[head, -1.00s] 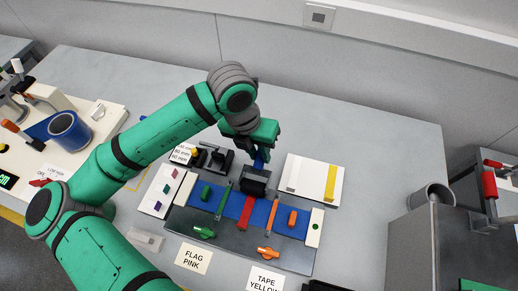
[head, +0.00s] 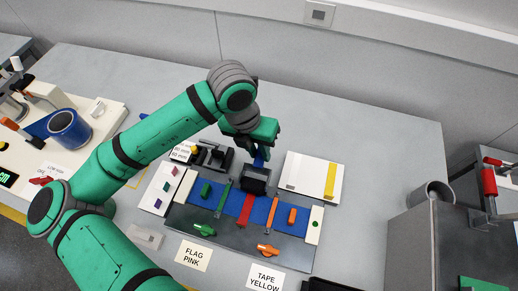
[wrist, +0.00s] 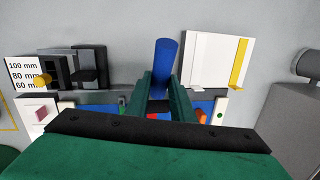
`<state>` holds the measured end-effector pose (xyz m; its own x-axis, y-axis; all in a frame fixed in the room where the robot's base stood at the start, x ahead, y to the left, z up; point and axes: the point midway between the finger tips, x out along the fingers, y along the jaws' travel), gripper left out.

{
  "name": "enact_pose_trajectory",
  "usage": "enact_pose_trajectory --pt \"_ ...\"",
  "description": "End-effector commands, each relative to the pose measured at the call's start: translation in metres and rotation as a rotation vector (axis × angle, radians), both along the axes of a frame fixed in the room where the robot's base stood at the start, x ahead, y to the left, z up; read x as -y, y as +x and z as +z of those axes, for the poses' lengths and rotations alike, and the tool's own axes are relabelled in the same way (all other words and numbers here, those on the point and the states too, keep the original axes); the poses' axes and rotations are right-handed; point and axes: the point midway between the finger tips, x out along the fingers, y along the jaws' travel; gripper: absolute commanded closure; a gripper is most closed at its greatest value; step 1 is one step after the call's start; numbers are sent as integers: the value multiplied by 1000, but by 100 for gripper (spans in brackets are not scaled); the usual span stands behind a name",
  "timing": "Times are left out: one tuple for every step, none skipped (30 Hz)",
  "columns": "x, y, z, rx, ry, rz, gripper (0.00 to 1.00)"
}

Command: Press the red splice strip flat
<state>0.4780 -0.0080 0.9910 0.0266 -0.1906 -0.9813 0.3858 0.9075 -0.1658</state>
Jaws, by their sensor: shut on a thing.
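My gripper (head: 261,150) is shut on the blue handle (head: 261,160) of a dark roller tool (head: 255,178). The blue handle also shows between my green fingers (wrist: 167,100) in the wrist view (wrist: 166,62). The red splice strip (head: 245,209) lies across the blue band (head: 260,212) on the dark plate. The tool is at the strip's far end and hides part of it. I cannot tell whether the roller touches the strip. In the wrist view only a small red patch (wrist: 153,115) shows between my fingers.
A green bar (head: 223,199) and an orange bar (head: 271,216) lie either side of the strip. Green (head: 204,230) and orange (head: 267,250) levers stand in front. A white tray with a yellow strip (head: 330,180) is at the back right. The table beyond is clear.

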Motion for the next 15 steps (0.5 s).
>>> enact_pose_trajectory --pt "0 0 -1 0 0 0 100" --pt "0 0 -1 0 0 0 100" --pt "0 0 -2 0 0 0 100" --pt "0 0 -2 0 0 0 100" --pt "0 0 -2 0 0 0 100" --pt "0 0 -3 0 0 1 100" --pt "-1 0 -3 0 0 2 100" --pt "-1 0 -4 1 0 2 100" --pt "-1 0 -4 1 0 2 100" --pt "0 0 -5 0 0 1 100" --pt "0 0 -5 0 0 0 100" --pt "0 0 -5 1 1 -1 100" --pt "1 0 -5 1 1 -2 100" --pt "1 0 -5 1 1 -2 100" --pt "1 0 -5 1 1 -3 100"
